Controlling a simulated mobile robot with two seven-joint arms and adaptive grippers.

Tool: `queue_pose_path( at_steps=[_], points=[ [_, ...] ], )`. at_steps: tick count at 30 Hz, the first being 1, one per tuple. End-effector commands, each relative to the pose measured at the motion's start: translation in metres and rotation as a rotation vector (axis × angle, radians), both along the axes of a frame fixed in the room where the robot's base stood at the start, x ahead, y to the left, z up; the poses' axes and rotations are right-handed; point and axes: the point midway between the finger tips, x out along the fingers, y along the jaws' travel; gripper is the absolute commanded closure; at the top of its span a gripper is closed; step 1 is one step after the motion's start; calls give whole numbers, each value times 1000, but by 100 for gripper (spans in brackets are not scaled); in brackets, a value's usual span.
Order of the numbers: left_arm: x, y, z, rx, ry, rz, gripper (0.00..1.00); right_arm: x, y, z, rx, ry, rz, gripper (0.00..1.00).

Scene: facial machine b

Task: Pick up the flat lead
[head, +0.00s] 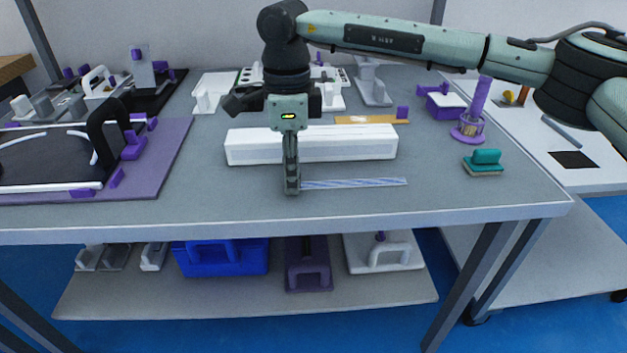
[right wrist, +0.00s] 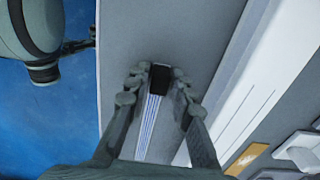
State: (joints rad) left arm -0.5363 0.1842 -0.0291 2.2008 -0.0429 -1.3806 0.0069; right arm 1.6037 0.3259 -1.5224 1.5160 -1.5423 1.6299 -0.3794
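The flat lead (head: 355,183) is a thin, blue-and-white striped strip lying along the grey table, in front of the long white box. Its left end is hidden behind my right gripper (head: 292,190), which points straight down there. In the right wrist view, the striped lead (right wrist: 148,130) runs up to a black end piece (right wrist: 160,78). That end piece lies between the two fingertips of my right gripper (right wrist: 161,70). The fingertips are very close on both sides; whether they press on it I cannot tell. My left gripper is not in the head view.
The long white box (head: 312,146) stands just behind the lead. A teal brush-like block (head: 485,161) and a purple-handled post (head: 470,120) are at the right. A purple mat (head: 150,180) with a black frame covers the left. The table's front strip is clear.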

Motion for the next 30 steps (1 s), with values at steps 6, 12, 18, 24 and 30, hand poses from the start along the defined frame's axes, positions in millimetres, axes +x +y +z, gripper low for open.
queue_pose_path(
  at_steps=[6, 12, 18, 24, 30],
  points=[
    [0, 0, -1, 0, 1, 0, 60, 0, 0, -1, 0, 0, 0, 97],
    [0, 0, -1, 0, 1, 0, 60, 0, 0, -1, 0, 0, 0, 100],
    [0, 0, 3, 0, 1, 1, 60, 0, 0, 5, 0, -1, 0, 100],
    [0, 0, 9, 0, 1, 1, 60, 0, 0, 17, 0, 0, 0, 100],
    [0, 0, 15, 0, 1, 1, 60, 0, 0, 29, 0, 0, 0, 100]
  ],
)
